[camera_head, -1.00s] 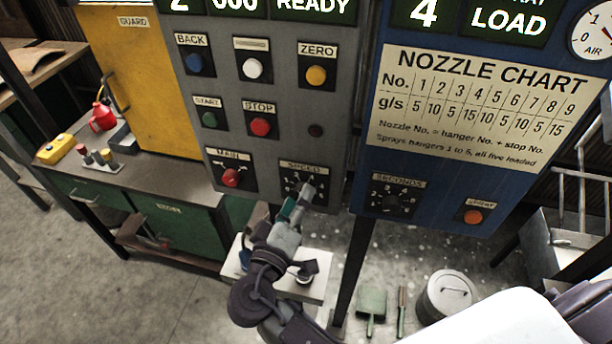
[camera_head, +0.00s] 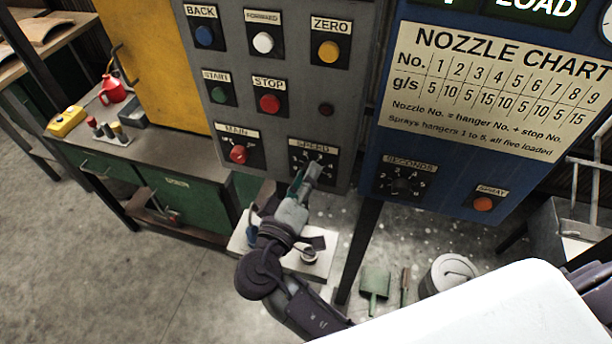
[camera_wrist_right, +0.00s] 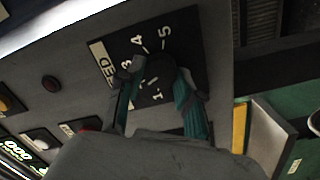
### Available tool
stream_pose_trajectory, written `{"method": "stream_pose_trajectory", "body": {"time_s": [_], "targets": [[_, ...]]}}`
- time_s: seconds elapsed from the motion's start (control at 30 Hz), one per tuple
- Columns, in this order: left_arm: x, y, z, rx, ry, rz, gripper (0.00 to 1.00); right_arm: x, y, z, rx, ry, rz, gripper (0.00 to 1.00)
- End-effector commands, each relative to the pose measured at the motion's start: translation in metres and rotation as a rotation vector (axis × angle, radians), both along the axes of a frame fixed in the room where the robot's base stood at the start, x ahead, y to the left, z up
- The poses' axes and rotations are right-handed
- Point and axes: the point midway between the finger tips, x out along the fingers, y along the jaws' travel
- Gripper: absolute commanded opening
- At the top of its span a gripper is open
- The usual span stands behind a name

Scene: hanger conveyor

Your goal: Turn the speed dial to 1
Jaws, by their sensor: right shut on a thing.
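The speed dial (camera_wrist_right: 154,82) is a dark knob on a black plate marked with numbers, low on the grey control panel (camera_head: 285,130). In the head view the plate (camera_head: 327,158) shows under its SPEED label, and my gripper covers most of the knob. My right gripper (camera_head: 307,174) reaches up to it from below. In the right wrist view its two teal fingers (camera_wrist_right: 158,90) stand on either side of the knob, shut on it. My left gripper is not in view.
The red MAIN switch (camera_head: 238,154) sits left of the dial, with push buttons above. A blue panel (camera_head: 450,190) with a SECONDS dial (camera_head: 402,187) stands to the right. A small white table (camera_head: 318,266) is below. A workbench (camera_head: 95,150) stands at left.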

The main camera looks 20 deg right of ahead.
Motion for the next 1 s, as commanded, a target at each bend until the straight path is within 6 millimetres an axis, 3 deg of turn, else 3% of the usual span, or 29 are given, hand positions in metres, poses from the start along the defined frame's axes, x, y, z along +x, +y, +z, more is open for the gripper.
{"method": "stream_pose_trajectory", "body": {"time_s": [0.37,1.0], "targets": [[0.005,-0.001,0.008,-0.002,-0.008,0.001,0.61,0.0,0.0,0.0,-0.124,0.085,-0.002,0.01],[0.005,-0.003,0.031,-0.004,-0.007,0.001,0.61,0.0,0.0,-0.001,-0.539,0.362,-0.001,0.01]]}}
